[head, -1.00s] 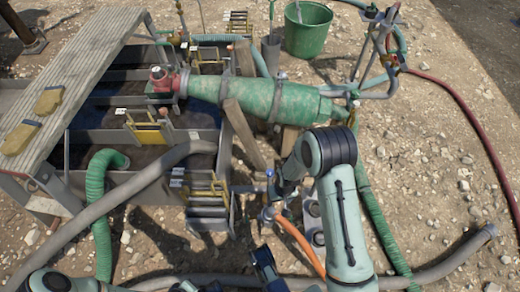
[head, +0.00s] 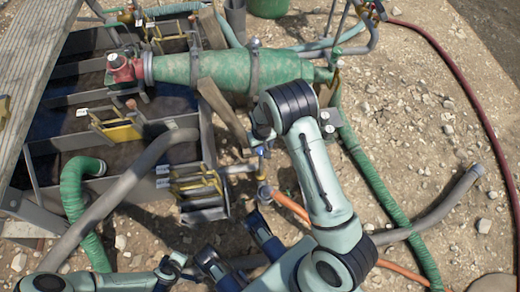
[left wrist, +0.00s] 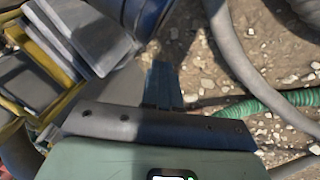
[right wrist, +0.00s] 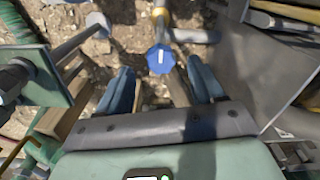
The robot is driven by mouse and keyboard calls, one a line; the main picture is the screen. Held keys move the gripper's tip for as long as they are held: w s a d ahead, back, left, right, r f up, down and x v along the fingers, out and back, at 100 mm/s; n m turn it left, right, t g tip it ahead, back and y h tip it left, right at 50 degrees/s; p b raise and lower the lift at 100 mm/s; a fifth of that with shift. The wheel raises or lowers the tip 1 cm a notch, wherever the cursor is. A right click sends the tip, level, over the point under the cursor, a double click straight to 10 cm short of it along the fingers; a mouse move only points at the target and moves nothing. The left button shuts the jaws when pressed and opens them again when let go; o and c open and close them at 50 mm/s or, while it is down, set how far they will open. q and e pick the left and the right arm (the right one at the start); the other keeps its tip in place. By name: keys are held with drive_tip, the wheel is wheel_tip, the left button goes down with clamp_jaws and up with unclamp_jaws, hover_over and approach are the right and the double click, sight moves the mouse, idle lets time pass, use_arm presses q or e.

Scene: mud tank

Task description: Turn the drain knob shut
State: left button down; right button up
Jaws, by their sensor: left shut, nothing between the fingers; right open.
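The drain knob (right wrist: 160,59) is a blue, lobed knob with a white mark on its face. In the right wrist view it sits between my right fingertips (right wrist: 158,82) in the picture, a little beyond them. The fingers are open and spread to either side; I cannot tell whether either touches it. In the head view the knob (head: 261,151) is small, just below my right gripper (head: 262,127), which my arm partly hides. My left gripper (left wrist: 161,84) is shut and empty, over stony ground beside the grey steps. Its fingertips are unclear in the head view.
A yellow-framed set of steps (head: 203,206) stands left of the knob. An orange hose (head: 291,206) runs close by. The mud tank lies further left, with a green cylinder (head: 225,70) above. Grey hose (head: 440,212) and green hose (head: 375,184) lie on the ground at right.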

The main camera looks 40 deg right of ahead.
sight(261, 151)
use_arm(q)
drive_tip(key=shift+s+a+f+g+b, duration=0.2)
drive_tip(key=shift+s+f+g+b, duration=0.15)
drive_tip(key=shift+s+f, duration=0.55)
use_arm(e)
drive_tip(key=shift+f, duration=1.7)
drive_tip(key=c, duration=1.1)
drive_tip(key=shift+o, duration=0.2)
